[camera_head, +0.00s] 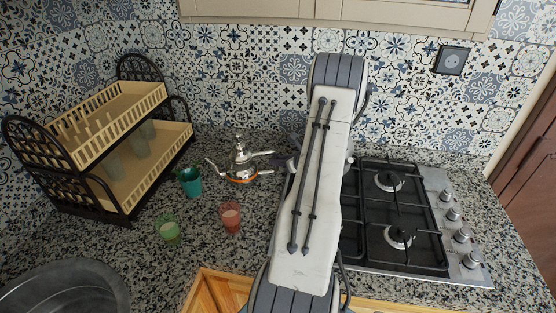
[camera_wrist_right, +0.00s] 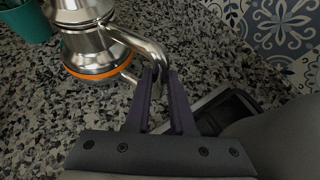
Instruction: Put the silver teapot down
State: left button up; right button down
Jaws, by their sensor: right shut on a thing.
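The silver teapot (camera_head: 239,159) is near the middle of the granite counter, upright, with its spout toward the left and its handle toward the right. An orange ring shows around its base. My right gripper (camera_head: 287,163) reaches it from the right. In the right wrist view, the teapot (camera_wrist_right: 88,42) is at the top left, and the purple fingers of my right gripper (camera_wrist_right: 160,82) are shut on its curved handle. I cannot tell whether its base touches the counter. My left gripper is not in view.
A teal cup (camera_head: 190,182), a red glass (camera_head: 230,217) and a green glass (camera_head: 169,230) stand near the teapot. A dish rack (camera_head: 118,150) is at the left, a gas hob (camera_head: 400,215) at the right, and a metal sink (camera_head: 62,290) at the bottom left.

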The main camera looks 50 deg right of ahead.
jog(key=shift+f, duration=0.1)
jog(key=c, duration=0.8)
grip_release()
jog(key=shift+o, duration=0.2)
jog(key=p+v, duration=0.2)
jog(key=v, duration=0.8)
dwell(0.3)
